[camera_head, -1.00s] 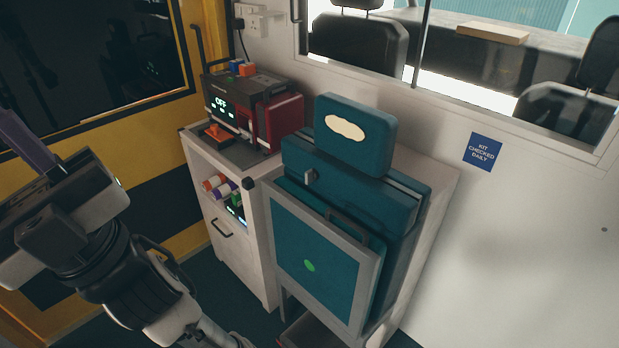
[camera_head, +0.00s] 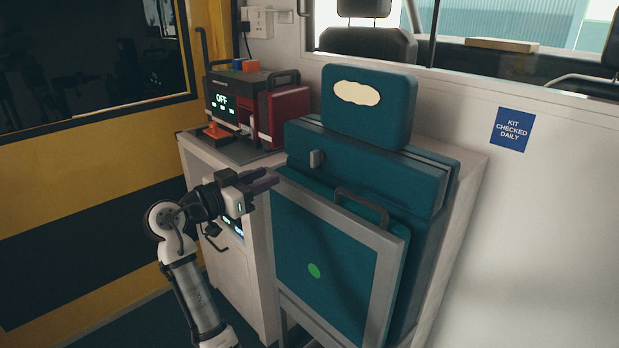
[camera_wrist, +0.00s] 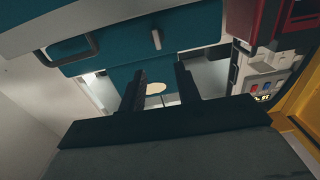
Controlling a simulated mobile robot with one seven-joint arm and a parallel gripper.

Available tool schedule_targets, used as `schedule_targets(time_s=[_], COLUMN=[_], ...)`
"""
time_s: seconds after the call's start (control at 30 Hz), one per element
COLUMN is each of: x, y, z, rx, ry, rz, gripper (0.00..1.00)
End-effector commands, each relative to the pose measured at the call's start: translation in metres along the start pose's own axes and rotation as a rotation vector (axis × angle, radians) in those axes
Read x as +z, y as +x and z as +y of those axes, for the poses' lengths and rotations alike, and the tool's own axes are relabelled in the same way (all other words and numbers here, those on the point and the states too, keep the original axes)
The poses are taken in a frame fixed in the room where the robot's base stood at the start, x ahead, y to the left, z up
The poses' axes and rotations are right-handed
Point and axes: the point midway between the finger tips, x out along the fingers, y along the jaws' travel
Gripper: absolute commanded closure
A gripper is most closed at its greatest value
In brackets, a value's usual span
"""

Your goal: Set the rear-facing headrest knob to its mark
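The teal headrest (camera_head: 368,108), with a cream patch on its rear face, sits on top of the folded teal seat. A small grey upright knob (camera_head: 316,159) is on the seat's rear face, below the headrest's left edge. In the wrist view, the knob (camera_wrist: 156,40) shows as a short pale bar and the headrest (camera_wrist: 125,77) appears below it, upside down. I cannot make out a mark by the knob. My gripper (camera_head: 268,181) is left of and below the knob, apart from it. In the wrist view, the gripper's fingers (camera_wrist: 161,72) are spread with nothing between them.
A grey-framed teal panel (camera_head: 325,250) with a green dot and a dark handle (camera_head: 362,203) stands in front of the seat. A white wall is at right.

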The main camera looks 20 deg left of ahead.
Motion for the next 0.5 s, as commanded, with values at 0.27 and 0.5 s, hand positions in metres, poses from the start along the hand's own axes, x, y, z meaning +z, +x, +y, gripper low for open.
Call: schedule_targets(time_s=[0.27, 0.5], x=[0.001, 0.0], y=[0.032, 0.084], z=[0.004, 0.005], rx=[0.024, 0.023], ry=[0.0, -0.001], rz=[-0.009, -0.007], gripper=[0.67, 0.67])
